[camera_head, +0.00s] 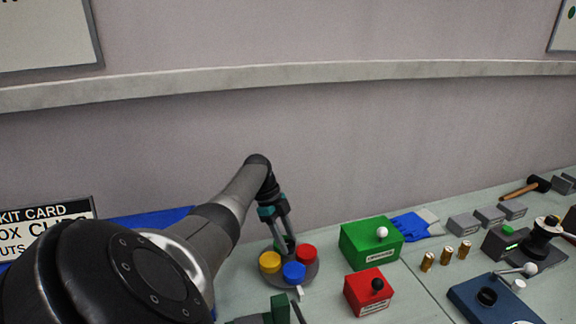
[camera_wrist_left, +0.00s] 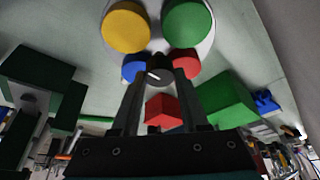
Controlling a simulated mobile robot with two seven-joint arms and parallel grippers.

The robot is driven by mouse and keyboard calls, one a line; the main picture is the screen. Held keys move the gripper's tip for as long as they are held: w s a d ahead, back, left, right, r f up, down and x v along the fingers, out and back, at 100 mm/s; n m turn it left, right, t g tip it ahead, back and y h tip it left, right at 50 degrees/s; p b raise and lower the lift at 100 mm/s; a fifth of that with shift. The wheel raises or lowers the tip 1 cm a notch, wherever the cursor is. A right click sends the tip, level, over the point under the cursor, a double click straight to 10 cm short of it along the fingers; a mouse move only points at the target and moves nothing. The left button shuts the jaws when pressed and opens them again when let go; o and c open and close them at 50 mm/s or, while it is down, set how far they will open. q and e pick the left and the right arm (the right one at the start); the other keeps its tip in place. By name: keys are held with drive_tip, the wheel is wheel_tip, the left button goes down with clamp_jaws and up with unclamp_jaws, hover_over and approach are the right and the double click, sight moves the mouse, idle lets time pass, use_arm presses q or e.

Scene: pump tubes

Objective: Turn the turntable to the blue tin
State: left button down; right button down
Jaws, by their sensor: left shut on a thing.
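The round grey turntable (camera_head: 283,283) carries a yellow tin (camera_head: 270,262), a blue tin (camera_head: 294,272), a red tin (camera_head: 307,253) and a green tin (camera_wrist_left: 187,26). The blue tin is at the front of the turntable, close to a small white pointer (camera_head: 299,292). The yellow tin is at left and the red at right; the green tin is at the back, partly hidden by the fingers. My left gripper (camera_head: 289,246) reaches down among the tins and is shut on the turntable's central part, mostly hidden between the fingertips. My right gripper is not in view.
A green box (camera_head: 365,244) with a white knob and a red box (camera_head: 368,292) with a black knob stand to the right. A dark green fixture (camera_head: 280,308) is close in front. A blue glove (camera_head: 410,226) and several brass pieces lie farther right.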

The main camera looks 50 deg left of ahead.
sight(278, 250)
use_arm(q)
drive_tip(key=shift+c, duration=2)
unclamp_jaws()
drive_tip(key=v, duration=0.7)
drive_tip(key=shift+r, duration=0.3)
